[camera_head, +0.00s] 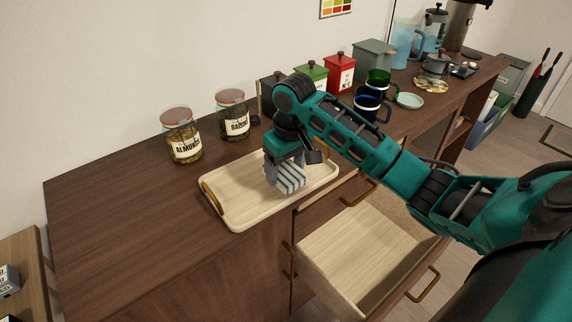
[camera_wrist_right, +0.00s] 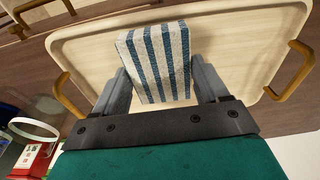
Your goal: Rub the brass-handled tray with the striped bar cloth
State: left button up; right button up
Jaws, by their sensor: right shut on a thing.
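The brass-handled tray (camera_head: 237,217) is a pale wooden tray lying on the dark wood cabinet top, close to its front edge. In the right wrist view the tray (camera_wrist_right: 85,47) shows a brass handle at each end. The striped bar cloth (camera_head: 291,177), white with blue-grey stripes, is over the tray's inside, right of its middle. My right gripper (camera_head: 284,168) points down and is shut on the cloth, which also shows between its fingers in the right wrist view (camera_wrist_right: 156,60). I cannot tell for certain whether the cloth touches the tray. My left gripper is not in view.
Jars of almonds (camera_head: 182,137) and raisins (camera_head: 233,115) stand behind the tray. An empty drawer (camera_head: 350,250) is open below the cabinet's front edge. The cabinet top left of the tray is clear.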

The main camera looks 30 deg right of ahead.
jog(key=shift+f, duration=1.05)
jog(key=shift+w, duration=1.8)
jog(key=shift+s+f, duration=0.1)
jog(key=shift+s, duration=1.75)
jog(key=shift+r, duration=3.05)
jog(key=shift+r, duration=0.1)
jog(key=shift+r, duration=1.4)
